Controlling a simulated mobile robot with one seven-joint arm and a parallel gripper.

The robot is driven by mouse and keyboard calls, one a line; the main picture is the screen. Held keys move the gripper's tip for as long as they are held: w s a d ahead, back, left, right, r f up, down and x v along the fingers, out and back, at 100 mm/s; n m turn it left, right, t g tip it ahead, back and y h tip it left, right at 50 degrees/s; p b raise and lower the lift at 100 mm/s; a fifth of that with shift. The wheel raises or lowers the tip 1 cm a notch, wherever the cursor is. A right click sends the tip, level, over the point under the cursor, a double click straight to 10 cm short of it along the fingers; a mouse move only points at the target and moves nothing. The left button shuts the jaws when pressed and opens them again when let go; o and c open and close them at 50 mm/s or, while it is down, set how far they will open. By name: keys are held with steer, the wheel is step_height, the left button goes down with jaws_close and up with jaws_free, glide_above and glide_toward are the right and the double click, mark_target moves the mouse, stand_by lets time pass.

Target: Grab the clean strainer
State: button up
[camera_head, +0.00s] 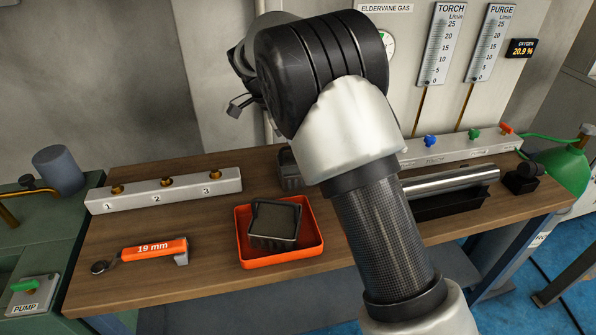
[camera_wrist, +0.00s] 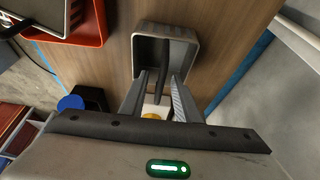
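One strainer, a dark square box (camera_head: 290,168), stands on the bench behind the orange tray, partly hidden by my arm. In the wrist view a square box with a grey rim (camera_wrist: 138,48), seemingly this strainer, lies just ahead of my gripper (camera_wrist: 161,78). A dark bar, perhaps its handle, runs across it and down between my fingers. The fingers are apart, one on each side of the bar, with gaps showing. A second strainer (camera_head: 274,222) with a grey, dull face sits in the orange tray (camera_head: 283,260). My gripper is hidden in the head view.
An orange 19 mm tool (camera_head: 155,249) lies at the left of the bench. A numbered valve block (camera_head: 165,190) stands behind it. A metal tube (camera_head: 450,182) rests in a dark holder at the right. Bare wood lies between tool and tray.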

jaws_close()
steer(key=shift+r, duration=0.15)
